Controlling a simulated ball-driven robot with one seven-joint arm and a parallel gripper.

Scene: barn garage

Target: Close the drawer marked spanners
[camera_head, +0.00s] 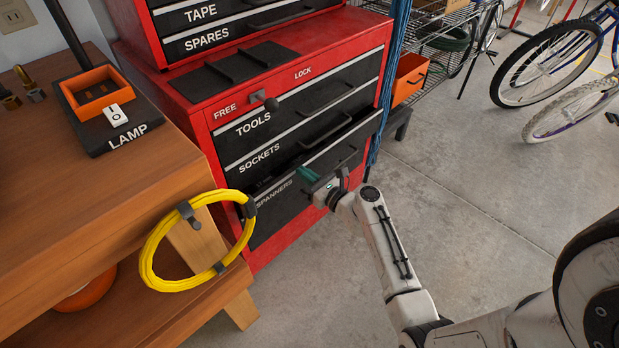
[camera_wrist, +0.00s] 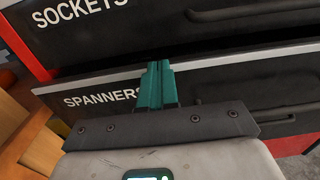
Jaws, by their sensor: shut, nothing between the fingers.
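The drawer marked SPANNERS (camera_head: 272,212) is the lowest drawer of the red cabinet and has a dark front. It stands partly open, with a dark gap above its pale top strip. In the wrist view its front (camera_wrist: 225,88) fills the middle, with its label to the left and a dark handle (camera_wrist: 245,113) to the right. My gripper (camera_head: 308,174) is at this drawer's front, its teal fingers together and empty. In the wrist view the fingertips (camera_wrist: 158,68) overlap the drawer's top strip, right of the label. Whether they touch it I cannot tell.
The SOCKETS (camera_head: 260,158) and TOOLS (camera_head: 254,124) drawers above look shut. A wooden bench (camera_head: 120,185) with a yellow hose coil (camera_head: 148,262) stands close on the left. Blue cords (camera_head: 392,70) hang at the cabinet's right.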

